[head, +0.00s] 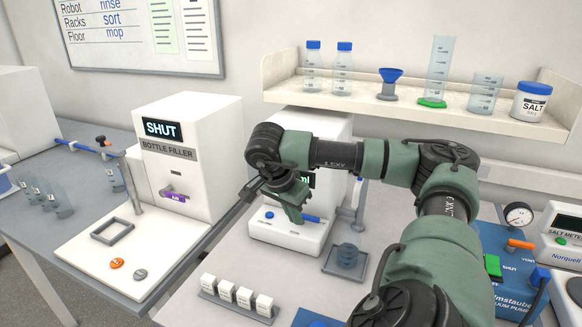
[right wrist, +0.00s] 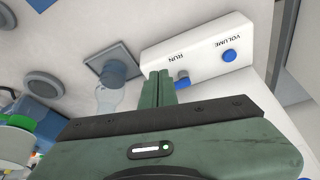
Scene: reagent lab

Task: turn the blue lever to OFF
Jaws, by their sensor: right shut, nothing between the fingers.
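A blue lever (head: 312,219) sticks out to the right on the front of a white dispenser (head: 277,240) with a small green display. A round blue knob (head: 269,214) is left of it. My right gripper (head: 294,217) is shut and empty, its fingertips at the dispenser front by the lever's left end. In the right wrist view the shut fingertips (right wrist: 158,78) are over the panel edge, beside a small blue part (right wrist: 183,82) under the word RUN. The knob under VOLUME (right wrist: 230,56) is farther right. I cannot tell whether the fingers touch the lever. No OFF mark is readable. My left gripper is out of view.
A rack of small white boxes (head: 236,297) is in front. A bottle filler (head: 187,155) reading SHUT stands left. A blue vacuum pump (head: 502,262) is right. A shelf (head: 400,106) holds glassware above.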

